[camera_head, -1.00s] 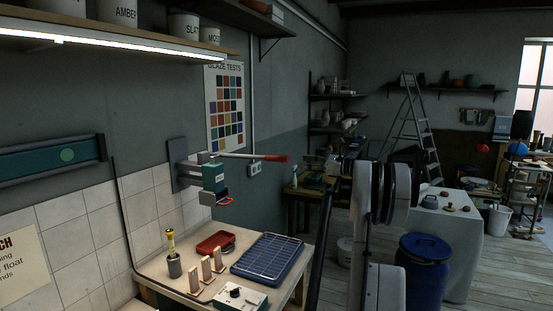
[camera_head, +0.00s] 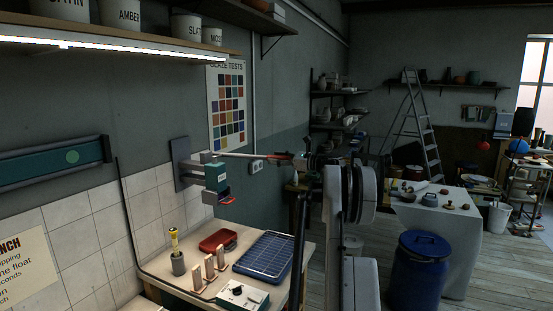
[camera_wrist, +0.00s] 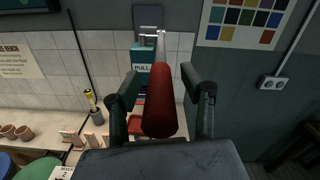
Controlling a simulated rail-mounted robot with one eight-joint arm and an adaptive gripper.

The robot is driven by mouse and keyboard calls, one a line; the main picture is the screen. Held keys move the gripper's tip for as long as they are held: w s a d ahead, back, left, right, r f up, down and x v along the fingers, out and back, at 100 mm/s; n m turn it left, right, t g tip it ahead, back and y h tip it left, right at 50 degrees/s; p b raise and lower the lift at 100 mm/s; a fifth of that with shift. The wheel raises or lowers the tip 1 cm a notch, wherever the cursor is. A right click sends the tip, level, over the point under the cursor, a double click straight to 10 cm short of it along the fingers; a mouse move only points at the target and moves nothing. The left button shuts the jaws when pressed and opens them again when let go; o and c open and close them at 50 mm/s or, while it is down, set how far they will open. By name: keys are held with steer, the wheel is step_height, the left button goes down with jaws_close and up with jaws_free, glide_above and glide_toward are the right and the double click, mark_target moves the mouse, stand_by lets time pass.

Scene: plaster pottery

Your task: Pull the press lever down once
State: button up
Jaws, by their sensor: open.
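The press (camera_head: 216,178) is a teal and grey unit on a wall plate, with a red part low at its front. Its lever (camera_head: 248,155) sticks out to the right, nearly level, and ends in a red grip (camera_head: 280,157). In the wrist view the red grip (camera_wrist: 160,103) points toward me, with the press (camera_wrist: 143,58) and its "PULL" lettering behind. My gripper (camera_wrist: 159,78) is open, one finger on each side of the grip. I cannot tell whether either finger touches it. In the head view my gripper (camera_head: 303,160) is small and dark at the grip's outer end.
Below the press is a bench with a blue rack tray (camera_head: 264,258), a red tray (camera_head: 217,240), a yellow-topped tool in a grey cup (camera_head: 178,263) and several small upright pieces. A shelf (camera_head: 150,40) hangs above. A blue barrel (camera_head: 418,272) stands right of my arm.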

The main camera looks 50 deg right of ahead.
jaws_close()
stand_by(0.4)
